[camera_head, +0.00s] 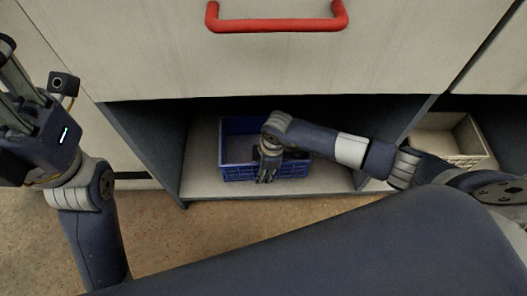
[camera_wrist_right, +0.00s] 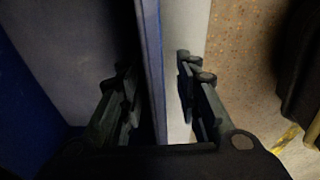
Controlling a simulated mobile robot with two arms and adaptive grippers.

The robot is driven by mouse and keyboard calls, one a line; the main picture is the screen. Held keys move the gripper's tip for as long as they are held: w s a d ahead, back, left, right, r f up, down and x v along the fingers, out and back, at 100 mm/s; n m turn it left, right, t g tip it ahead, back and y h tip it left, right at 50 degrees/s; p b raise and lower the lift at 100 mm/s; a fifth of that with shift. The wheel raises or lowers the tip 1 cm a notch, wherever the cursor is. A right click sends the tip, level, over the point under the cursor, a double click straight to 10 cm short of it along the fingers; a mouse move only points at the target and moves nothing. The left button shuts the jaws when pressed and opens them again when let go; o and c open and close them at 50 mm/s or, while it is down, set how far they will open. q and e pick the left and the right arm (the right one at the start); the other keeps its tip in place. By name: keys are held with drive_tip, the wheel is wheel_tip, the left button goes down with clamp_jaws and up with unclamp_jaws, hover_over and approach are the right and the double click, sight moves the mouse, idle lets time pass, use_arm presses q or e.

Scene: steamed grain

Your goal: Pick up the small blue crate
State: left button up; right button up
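The small blue crate (camera_head: 236,146) stands on the floor of the low open compartment under the drawer. My right gripper (camera_head: 266,175) is at the crate's front wall, pointing down. In the right wrist view, the crate's blue wall (camera_wrist_right: 153,60) runs between the two fingers of my right gripper (camera_wrist_right: 158,92). One finger is on the inner side and one on the outer side, with gaps showing, so the gripper is open around the wall. My left gripper (camera_head: 8,80) is raised at the left edge, partly cut off, with its fingers apart and far from the crate.
A drawer front with a red handle (camera_head: 277,24) hangs above the compartment. The compartment's dark side panels (camera_head: 150,145) stand left and right of the crate. A cream crate (camera_head: 450,140) sits in the neighbouring compartment at right. The speckled floor (camera_head: 150,230) in front is clear.

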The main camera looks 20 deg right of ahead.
clamp_jaws()
drive_tip(key=shift+r, duration=0.1)
drive_tip(key=shift+r, duration=0.1)
